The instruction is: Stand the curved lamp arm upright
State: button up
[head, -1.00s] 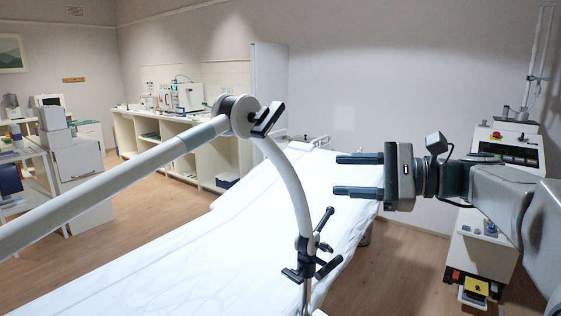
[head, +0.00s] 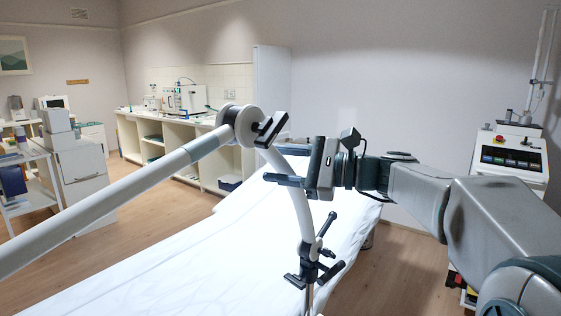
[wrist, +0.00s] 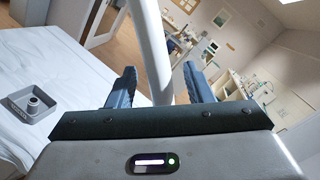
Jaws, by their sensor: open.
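The curved lamp arm (head: 301,208) is a white bent tube over the couch. It runs from a round joint (head: 240,124) with a black handle (head: 271,129) down to a clamp with black levers (head: 310,252). A long straight white tube (head: 120,195) slopes from the joint to the lower left. My gripper (head: 279,164) is open at the upper part of the curved tube, its fingers pointing left. In the wrist view, a white tube (wrist: 153,50) shows between the two open fingers (wrist: 160,80). I cannot tell whether they touch it.
The couch (head: 200,262) with a white sheet lies beneath. A machine on a stand (head: 510,155) is at right, a counter (head: 165,140) at the back.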

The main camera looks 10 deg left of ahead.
jog(key=shift+a, duration=0.25)
grip_shut()
jog(key=shift+r, duration=0.1)
